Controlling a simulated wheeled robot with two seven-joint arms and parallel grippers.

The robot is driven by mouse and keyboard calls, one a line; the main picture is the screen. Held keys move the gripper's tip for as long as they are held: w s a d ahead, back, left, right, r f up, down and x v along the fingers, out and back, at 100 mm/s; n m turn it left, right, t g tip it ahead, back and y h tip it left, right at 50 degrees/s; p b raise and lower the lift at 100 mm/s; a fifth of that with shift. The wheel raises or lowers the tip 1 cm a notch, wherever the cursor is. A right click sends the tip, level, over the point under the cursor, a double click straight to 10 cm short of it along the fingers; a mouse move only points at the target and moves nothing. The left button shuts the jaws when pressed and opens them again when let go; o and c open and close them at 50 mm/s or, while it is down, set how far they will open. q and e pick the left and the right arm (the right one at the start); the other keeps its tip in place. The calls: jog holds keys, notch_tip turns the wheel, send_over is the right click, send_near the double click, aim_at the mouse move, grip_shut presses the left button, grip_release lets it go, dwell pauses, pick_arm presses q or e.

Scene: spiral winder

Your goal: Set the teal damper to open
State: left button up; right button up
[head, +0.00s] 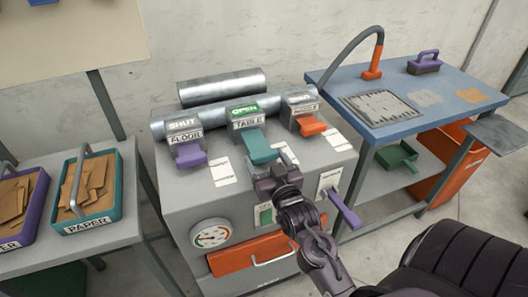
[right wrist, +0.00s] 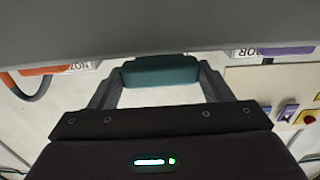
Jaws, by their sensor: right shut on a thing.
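The teal damper (head: 262,149) is the middle of three flap handles along the top of the grey machine. Its box carries a green "OPEN" sign (head: 243,109) above a "TABLE" label. The teal handle sticks out toward me and slopes down. My right gripper (head: 268,170) is at its front end. In the right wrist view the teal handle (right wrist: 160,71) lies between the two fingers, and the gripper is shut on it. My left gripper is in neither view.
A purple damper (head: 190,155) marked "SHUT" and "FLOOR" is to the left. An orange damper (head: 312,125) stands close on the right. Below are a gauge (head: 211,234), an orange drawer (head: 262,252) and a purple lever (head: 345,210). A blue bench (head: 400,124) stands at right.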

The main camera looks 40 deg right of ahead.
jog(key=shift+f, duration=0.2)
jog(key=o, duration=1)
jog(key=shift+c, duration=0.2)
jog(key=o, duration=0.4)
jog(key=shift+s+r, duration=0.15)
jog(key=shift+s, duration=0.05)
jog(key=shift+o, duration=0.2)
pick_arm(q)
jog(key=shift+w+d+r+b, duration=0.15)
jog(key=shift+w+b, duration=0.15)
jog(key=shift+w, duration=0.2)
pick_arm(e)
jog(key=v, duration=0.7)
jog(key=shift+s, duration=0.4)
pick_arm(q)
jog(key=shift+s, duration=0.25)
pick_arm(e)
jog(key=shift+a, duration=0.1)
